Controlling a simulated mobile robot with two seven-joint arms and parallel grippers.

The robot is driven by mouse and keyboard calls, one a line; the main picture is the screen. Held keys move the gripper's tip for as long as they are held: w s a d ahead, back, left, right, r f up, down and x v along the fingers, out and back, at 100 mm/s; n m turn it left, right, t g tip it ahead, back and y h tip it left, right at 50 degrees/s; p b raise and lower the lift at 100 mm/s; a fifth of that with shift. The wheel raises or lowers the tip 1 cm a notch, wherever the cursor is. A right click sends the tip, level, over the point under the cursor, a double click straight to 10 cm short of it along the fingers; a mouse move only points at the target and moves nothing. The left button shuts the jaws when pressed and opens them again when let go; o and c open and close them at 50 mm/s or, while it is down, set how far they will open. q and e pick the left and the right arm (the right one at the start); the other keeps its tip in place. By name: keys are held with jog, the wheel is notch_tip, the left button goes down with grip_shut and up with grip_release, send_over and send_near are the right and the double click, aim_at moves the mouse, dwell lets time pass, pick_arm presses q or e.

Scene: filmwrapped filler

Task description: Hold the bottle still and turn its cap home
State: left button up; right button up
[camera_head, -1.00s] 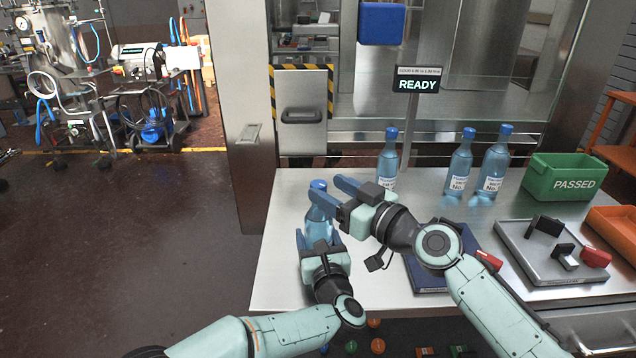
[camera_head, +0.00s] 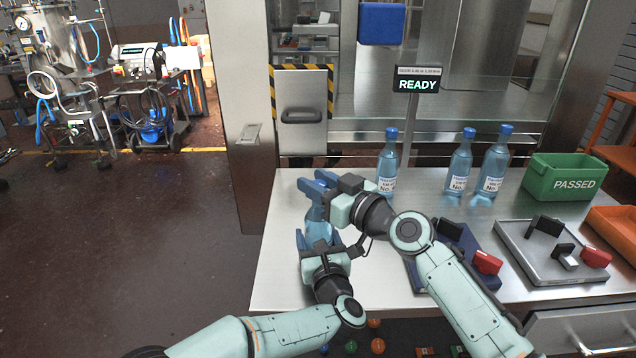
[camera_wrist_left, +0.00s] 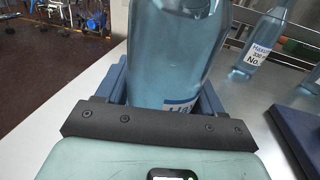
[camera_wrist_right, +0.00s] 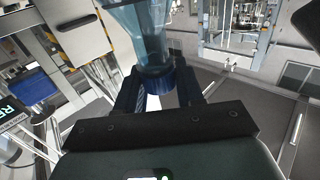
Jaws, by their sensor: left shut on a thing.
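A clear blue bottle (camera_head: 316,232) stands upright near the table's left front. My left gripper (camera_head: 317,240) is shut around its body; in the left wrist view the bottle (camera_wrist_left: 175,55) fills the space between the fingers, with part of its white label showing. My right gripper (camera_head: 316,184) is at the top of the same bottle, fingers on either side of the cap. In the right wrist view the blue cap (camera_wrist_right: 160,80) sits between the fingertips; whether they press on it is unclear. In the head view the fingers hide the cap, and its seating cannot be judged.
Several capped bottles (camera_head: 387,165) stand along the back of the steel table (camera_head: 285,270). A green PASSED bin (camera_head: 565,178), an orange bin (camera_head: 615,228) and a grey tray (camera_head: 540,265) are at the right. A dark blue panel (camera_head: 425,275) lies beneath my right arm.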

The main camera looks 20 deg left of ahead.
jog(key=shift+s+a+m+t+h, duration=0.1)
jog(key=shift+a+m+t+h, duration=0.05)
jog(key=shift+m+t+h, duration=0.45)
jog(key=shift+s+a+m+t+h, duration=0.1)
jog(key=shift+m+t+h, duration=0.4)
jog(key=shift+t, duration=0.2)
jog(key=shift+w+d+m+t+h, duration=0.15)
jog(key=shift+m+t+h, duration=0.2)
jog(key=shift+t, duration=0.25)
jog(key=shift+f, duration=0.1)
jog(key=o, duration=1)
jog(key=shift+c, duration=0.2)
jog(key=shift+d, duration=0.1)
